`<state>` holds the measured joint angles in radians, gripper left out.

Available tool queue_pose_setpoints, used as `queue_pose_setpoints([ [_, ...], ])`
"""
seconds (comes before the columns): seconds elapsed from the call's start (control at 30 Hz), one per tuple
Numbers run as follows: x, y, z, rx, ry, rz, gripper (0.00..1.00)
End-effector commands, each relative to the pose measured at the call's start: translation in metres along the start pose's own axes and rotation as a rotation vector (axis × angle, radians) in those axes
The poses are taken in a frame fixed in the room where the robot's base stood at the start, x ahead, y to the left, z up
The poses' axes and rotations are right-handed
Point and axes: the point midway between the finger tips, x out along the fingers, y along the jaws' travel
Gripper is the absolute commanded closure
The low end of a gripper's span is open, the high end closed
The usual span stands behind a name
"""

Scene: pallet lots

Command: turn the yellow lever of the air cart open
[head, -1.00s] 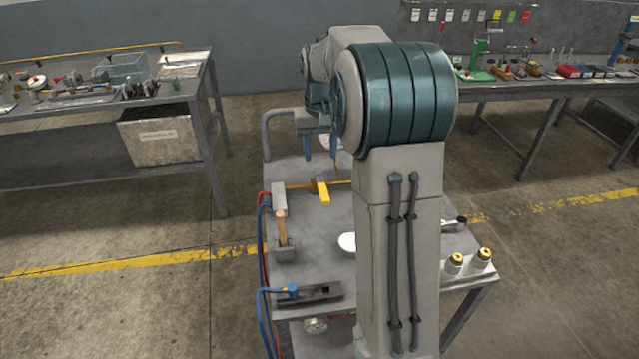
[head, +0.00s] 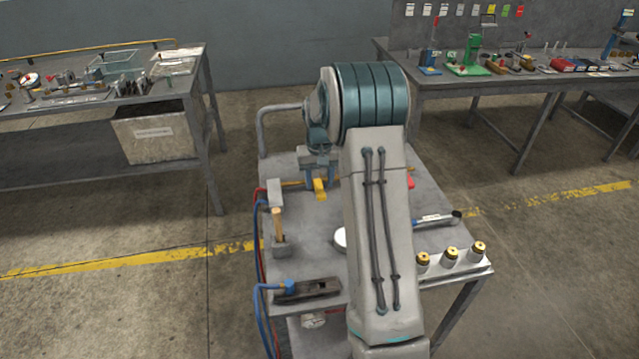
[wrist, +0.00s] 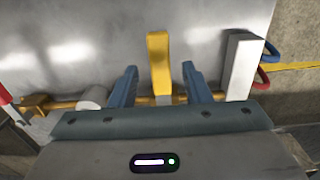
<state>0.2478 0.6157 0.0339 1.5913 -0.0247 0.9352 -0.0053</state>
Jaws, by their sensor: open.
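The yellow lever (wrist: 159,65) sits on a brass pipe (wrist: 62,106) on the air cart. In the wrist view it stands between the two blue fingers of my gripper (wrist: 160,80), with a gap on each side. My gripper is open. In the head view the lever (head: 320,188) shows just below my gripper (head: 320,177), its outer end toward the near side of the cart (head: 306,231). My fingers partly hide the pipe there, and my arm hides the middle of the cart top.
A grey block (head: 275,191) with red and blue hoses stands at the cart's left edge.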

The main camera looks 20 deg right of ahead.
Motion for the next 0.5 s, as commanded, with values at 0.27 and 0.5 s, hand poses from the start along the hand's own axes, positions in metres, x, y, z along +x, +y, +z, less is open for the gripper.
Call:
queue_pose_setpoints([
  [0.27, 0.018, 0.000, 0.000, 0.000, 0.000, 0.000, 0.56],
  [0.5, 0.018, 0.000, 0.000, 0.000, 0.000, 0.000, 0.59],
])
